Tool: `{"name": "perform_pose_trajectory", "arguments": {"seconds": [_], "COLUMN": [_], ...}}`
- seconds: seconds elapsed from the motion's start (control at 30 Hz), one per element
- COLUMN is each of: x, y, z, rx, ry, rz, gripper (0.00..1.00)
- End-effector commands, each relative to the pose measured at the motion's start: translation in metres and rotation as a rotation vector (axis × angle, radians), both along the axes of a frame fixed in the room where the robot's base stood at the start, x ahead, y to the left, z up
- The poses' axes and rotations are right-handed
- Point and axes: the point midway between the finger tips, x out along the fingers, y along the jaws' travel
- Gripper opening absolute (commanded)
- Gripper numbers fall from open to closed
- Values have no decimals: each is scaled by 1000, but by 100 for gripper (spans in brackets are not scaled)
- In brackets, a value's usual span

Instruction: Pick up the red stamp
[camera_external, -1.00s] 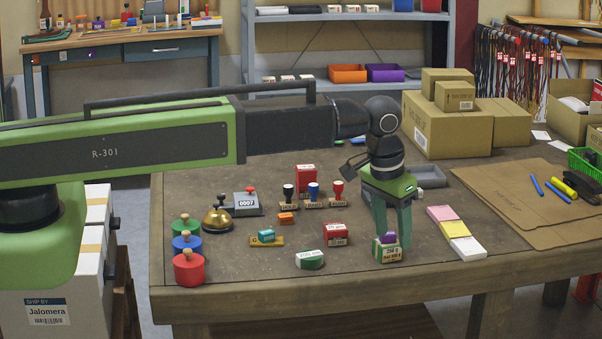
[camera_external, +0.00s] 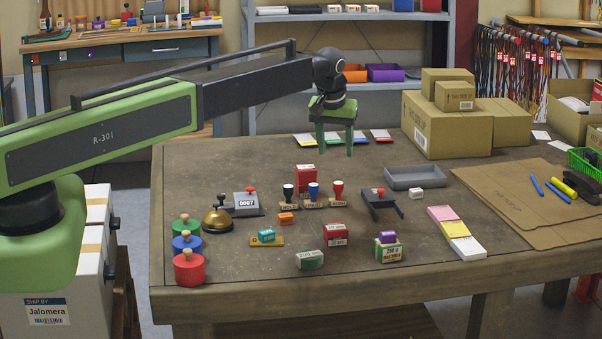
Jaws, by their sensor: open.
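Three knobbed stamps stand in a row at the middle of the table: a black one (camera_external: 288,192), a blue one (camera_external: 313,190) and, at the right, a red one (camera_external: 338,189). The red stamp stands upright with its knob up. My gripper (camera_external: 335,149) is raised above the back of the table, pointing down. Its fingers are apart with nothing between them. It appears above and behind the red stamp, not touching it.
A red box (camera_external: 306,175) stands behind the stamps. A dark stand with a red top (camera_external: 380,198) and a grey tray (camera_external: 418,177) lie to the right. Red (camera_external: 335,231) and green (camera_external: 388,250) blocks stand in front.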

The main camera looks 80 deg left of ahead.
Motion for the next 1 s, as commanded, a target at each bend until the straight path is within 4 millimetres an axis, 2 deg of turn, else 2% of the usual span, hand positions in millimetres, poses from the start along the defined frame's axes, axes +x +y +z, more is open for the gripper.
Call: {"name": "perform_pose_trajectory", "arguments": {"seconds": [0.03,0.33,0.43,0.63,0.9,1.0], "x": [2,11,12,13,18,19], "y": [4,21,24,25,39,41], "z": [-23,-83,-91,-91,-134,-140], "rx": [0,0,0,0,0,0], "ry": [0,0,-1,-1,-1,-1], "rz": [0,-1,-1,-1,-1,-1], "gripper": [53,53,53,53,53,53]}}
